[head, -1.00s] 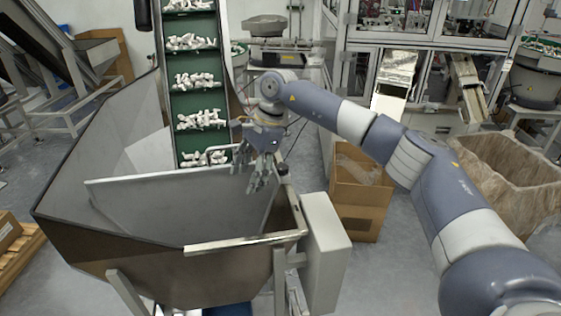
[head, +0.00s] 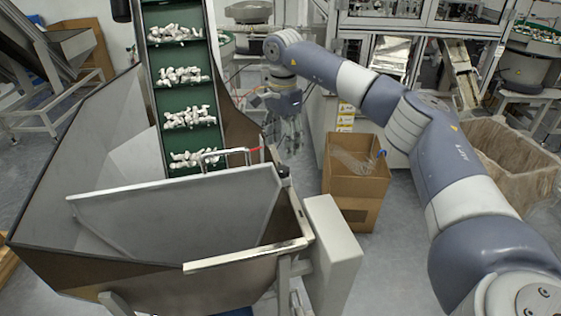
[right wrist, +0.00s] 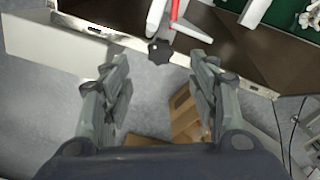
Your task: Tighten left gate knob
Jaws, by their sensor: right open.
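A dark star-shaped knob (right wrist: 160,51) shows in the right wrist view, beside a pale bracket and a red rod. In the head view a dark knob (head: 283,170) sits at the back right corner of the hopper; I cannot tell if it is the left gate's. The grey gate plate (head: 180,212) stands in the hopper. My right gripper (head: 283,143) is open and empty, hanging just behind and above that corner. In the right wrist view its fingers (right wrist: 158,62) are spread to either side of the knob, apart from it. My left gripper is out of view.
The hopper's rim (head: 245,255) and a grey box (head: 332,245) lie in front of the gripper. The green conveyor (head: 185,100) with white parts rises behind. A cardboard box (head: 357,185) stands to the right on the floor.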

